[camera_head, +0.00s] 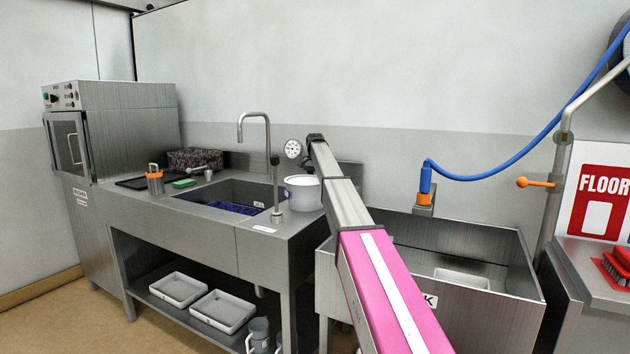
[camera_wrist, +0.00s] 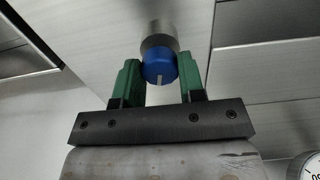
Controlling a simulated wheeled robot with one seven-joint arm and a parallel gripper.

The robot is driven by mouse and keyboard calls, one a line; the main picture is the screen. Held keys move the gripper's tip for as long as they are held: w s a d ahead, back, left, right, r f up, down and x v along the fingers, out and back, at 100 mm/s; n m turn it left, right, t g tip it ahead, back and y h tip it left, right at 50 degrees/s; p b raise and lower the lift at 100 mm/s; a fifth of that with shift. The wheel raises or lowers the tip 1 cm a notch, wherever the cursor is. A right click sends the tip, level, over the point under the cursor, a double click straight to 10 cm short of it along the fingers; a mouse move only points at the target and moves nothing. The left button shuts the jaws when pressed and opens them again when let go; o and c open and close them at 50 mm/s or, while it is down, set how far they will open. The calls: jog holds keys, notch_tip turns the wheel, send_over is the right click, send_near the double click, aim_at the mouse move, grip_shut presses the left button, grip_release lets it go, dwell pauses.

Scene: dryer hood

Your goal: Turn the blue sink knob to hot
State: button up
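The blue sink knob (camera_wrist: 159,68) shows in the wrist view, with a pale mark on its face and a grey metal collar behind it. My gripper (camera_wrist: 160,78) has its two green fingers on either side of the knob. A small gap shows on the left, and the right finger is close to the knob; I cannot tell whether it touches. In the head view my arm reaches toward the back of the sink counter, and my gripper (camera_head: 315,138) is seen small at its end. The knob is hidden there.
A steel sink (camera_head: 225,194) with a tall faucet (camera_head: 254,115) lies left of my arm. A white pot (camera_head: 302,193) and a round gauge (camera_head: 293,149) are close by my arm. A deep basin (camera_head: 470,235) with a blue hose (camera_head: 500,172) above is at right.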

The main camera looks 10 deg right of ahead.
jog(key=shift+c, duration=1.3)
jog(key=shift+n, duration=1.6)
jog(key=o, duration=0.9)
jog(key=shift+o, duration=0.2)
jog(key=shift+r, duration=0.1)
notch_tip(320, 180, up, 11)
